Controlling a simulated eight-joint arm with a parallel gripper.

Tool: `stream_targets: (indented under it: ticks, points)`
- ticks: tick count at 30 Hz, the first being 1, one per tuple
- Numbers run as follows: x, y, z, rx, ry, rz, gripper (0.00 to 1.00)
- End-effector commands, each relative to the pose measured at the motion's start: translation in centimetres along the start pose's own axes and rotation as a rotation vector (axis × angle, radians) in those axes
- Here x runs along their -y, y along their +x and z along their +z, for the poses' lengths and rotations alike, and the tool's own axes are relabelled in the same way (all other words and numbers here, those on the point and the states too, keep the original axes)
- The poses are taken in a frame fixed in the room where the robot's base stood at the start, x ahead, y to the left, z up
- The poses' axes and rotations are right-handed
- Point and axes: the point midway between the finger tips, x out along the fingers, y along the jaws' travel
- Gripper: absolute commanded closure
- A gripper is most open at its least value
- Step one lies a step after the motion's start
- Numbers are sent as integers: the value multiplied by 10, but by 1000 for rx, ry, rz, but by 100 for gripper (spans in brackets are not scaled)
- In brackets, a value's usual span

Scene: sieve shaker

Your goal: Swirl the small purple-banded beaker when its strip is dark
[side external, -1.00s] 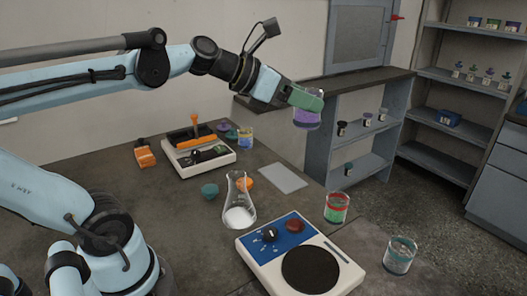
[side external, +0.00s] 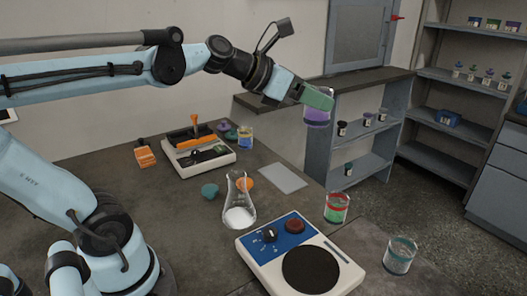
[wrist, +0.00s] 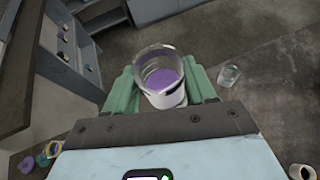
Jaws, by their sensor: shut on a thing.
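The small purple-banded beaker (side external: 317,116) hangs in the air beyond the right end of the back of the bench. It also shows in the wrist view (wrist: 166,98), with purple in it and a pale band with a dark mark low on its near side. Whether that mark is its strip I cannot tell. My gripper (side external: 318,97) has green jaws, shut on the beaker from both sides; they also show in the wrist view (wrist: 160,85). The beaker looks close to upright in the side view. The jaws hide part of its upper wall.
A blue-and-white plate device (side external: 310,268) stands at the front. Near it are a flask (side external: 239,212), a red-banded beaker (side external: 337,209) and a teal-banded beaker (side external: 400,256). A grey pad (side external: 283,178) lies bare on the bench. A grey shelf unit (side external: 366,135) stands behind the held beaker.

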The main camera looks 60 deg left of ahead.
Motion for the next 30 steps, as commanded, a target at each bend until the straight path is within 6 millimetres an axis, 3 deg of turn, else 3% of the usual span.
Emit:
stream_targets:
  ticks: [6,17,30]
  points:
    - [-2,-14,-6,1,-1,0,78]
    - [-2,-15,-6,1,0,-1,78]
    - [-2,-30,26,1,0,-1,78]
